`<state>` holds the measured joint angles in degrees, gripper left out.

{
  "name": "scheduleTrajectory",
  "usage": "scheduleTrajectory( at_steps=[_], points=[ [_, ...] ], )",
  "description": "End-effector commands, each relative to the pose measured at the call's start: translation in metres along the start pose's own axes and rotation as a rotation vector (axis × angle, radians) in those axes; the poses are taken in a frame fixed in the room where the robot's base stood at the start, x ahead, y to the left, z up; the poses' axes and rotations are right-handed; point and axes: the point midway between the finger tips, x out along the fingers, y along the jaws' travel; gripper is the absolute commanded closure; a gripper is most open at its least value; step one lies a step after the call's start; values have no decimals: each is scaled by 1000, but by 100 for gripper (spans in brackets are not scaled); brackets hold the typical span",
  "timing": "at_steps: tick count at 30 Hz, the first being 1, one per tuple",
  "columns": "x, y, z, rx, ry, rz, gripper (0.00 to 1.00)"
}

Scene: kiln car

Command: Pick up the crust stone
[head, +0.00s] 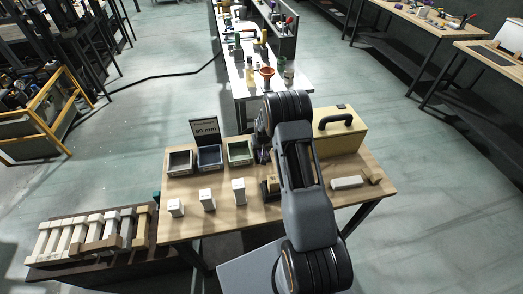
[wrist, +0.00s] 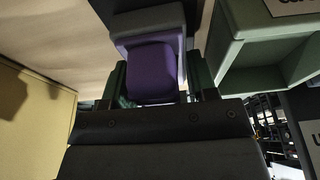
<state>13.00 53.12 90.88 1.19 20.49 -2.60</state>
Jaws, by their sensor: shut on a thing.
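In the wrist view my gripper (wrist: 157,78) has its two dark green fingers closed on the sides of a purple block (wrist: 152,72).
Three small bins, grey (head: 179,161), blue (head: 209,157) and green (head: 240,152), stand left of my arm, with a 90 mm sign (head: 205,130) behind. Three pale labelled blocks (head: 207,200) stand in front. A yellow case (head: 342,132) and a white block (head: 347,183) are right.

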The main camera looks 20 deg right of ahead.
Motion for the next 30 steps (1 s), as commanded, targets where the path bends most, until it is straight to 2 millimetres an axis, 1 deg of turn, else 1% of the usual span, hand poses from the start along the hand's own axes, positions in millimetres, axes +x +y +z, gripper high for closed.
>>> scheduleTrajectory(
  at_steps=[5, 8, 11, 13, 23, 24, 30],
  points=[
    [-2, 0, -1, 0, 2, 0, 78],
    [-8, 0, -3, 0, 4, 0, 78],
    [-18, 0, -6, 0, 6, 0, 78],
    [-29, 0, -10, 0, 7, 0, 78],
    [-98, 12, 21, 1, 6, 1, 78],
    [-104, 13, 26, 2, 5, 1, 78],
    [-128, 21, 57, 3, 3, 0, 78]
  ],
)
